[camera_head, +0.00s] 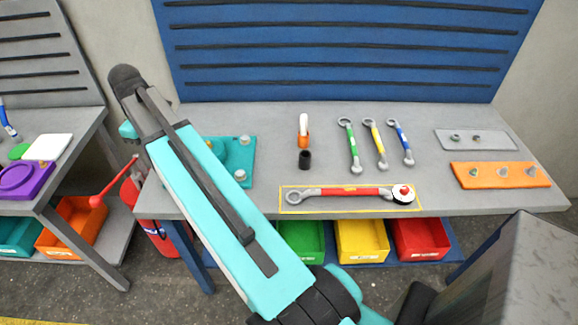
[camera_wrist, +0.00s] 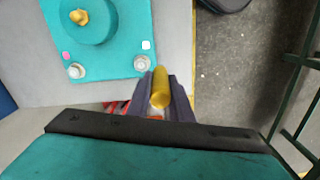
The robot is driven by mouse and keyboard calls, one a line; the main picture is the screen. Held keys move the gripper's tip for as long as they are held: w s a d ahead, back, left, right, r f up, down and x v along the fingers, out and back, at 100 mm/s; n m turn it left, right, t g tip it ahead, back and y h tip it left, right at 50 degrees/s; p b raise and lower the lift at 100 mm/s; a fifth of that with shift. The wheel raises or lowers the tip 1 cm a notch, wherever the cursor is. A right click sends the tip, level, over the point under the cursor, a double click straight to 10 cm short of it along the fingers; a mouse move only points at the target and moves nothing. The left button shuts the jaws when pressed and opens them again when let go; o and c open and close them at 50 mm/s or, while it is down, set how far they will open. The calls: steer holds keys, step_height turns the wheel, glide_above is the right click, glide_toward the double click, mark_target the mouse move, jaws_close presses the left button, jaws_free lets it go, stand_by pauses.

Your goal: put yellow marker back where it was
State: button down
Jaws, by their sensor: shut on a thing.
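The yellow marker (camera_wrist: 161,88) shows in the wrist view as a short yellow cylinder between the dark fingers of my gripper (camera_wrist: 161,95). The gripper is shut on it, beside a teal plate and over the table's edge. In the head view my teal arm hides the gripper and the marker. I cannot tell which spot the marker came from.
The teal plate (camera_head: 240,160) with bolts (camera_wrist: 77,71) is close to my arm. Green, yellow and blue wrenches (camera_head: 349,145) lie mid-table. A red wrench (camera_head: 345,191) lies in a yellow outline at the front. An orange plate (camera_head: 500,175) is at right. Floor (camera_wrist: 240,90) shows beyond the edge.

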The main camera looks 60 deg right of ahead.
steer(key=s+d+r+m+b, duration=0.1)
steer(key=s+d+m, duration=0.1)
steer(key=s+d, duration=1.2)
steer(key=s+d+r+m+b, duration=0.1)
steer(key=s+d+r+m, duration=0.1)
steer(key=s+d, duration=1.3)
steer(key=d, duration=0.6)
steer(key=shift+f, duration=0.1)
step_height(320, 180, down, 6)
steer(key=p, duration=0.1)
steer(key=shift+f+p, duration=0.25)
steer(key=shift+p, duration=0.05)
steer(key=shift+f+p, duration=0.45)
steer(key=shift+f, duration=1.25)
steer(key=shift+f, duration=0.15)
